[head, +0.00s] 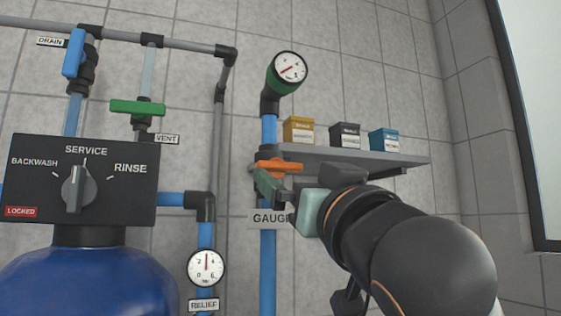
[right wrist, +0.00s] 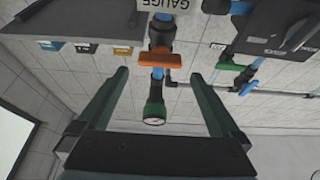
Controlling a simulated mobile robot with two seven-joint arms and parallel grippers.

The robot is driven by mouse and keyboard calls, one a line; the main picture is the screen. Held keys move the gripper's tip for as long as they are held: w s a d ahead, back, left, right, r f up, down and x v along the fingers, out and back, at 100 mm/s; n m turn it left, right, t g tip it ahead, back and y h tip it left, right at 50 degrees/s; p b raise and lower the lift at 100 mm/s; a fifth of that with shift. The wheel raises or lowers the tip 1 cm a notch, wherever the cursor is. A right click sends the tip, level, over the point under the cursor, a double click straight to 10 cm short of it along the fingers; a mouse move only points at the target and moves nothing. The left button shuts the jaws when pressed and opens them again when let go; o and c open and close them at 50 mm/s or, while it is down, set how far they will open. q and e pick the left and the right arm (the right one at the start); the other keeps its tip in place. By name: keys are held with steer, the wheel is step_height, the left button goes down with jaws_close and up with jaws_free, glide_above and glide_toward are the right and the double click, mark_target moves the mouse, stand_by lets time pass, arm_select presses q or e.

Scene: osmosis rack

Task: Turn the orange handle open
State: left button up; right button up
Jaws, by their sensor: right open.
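The orange handle (head: 279,165) sits on the vertical blue pipe above the GAUGE label (head: 270,218). It lies crosswise to that pipe. My right gripper (head: 273,194) comes in from the lower right, with its green fingers just below and in front of the handle. In the right wrist view, which is upside down, the orange handle (right wrist: 140,59) shows beyond the open fingertips of my right gripper (right wrist: 158,74). Nothing is between the fingers, and I see no clear contact with the handle. My left gripper is not in view.
A round gauge (head: 289,67) tops the same pipe. A grey shelf (head: 350,154) with small boxes is close on the right. A green handle (head: 137,107), a blue handle (head: 74,53), a control box (head: 120,195) and a relief gauge (head: 206,267) are on the left.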

mark_target(282, 168)
steer(key=p+x, duration=0.1)
steer(key=x, duration=0.5)
steer(key=shift+w+r+p, duration=0.1)
steer(key=shift+p, duration=0.3)
steer(key=c, duration=1.1)
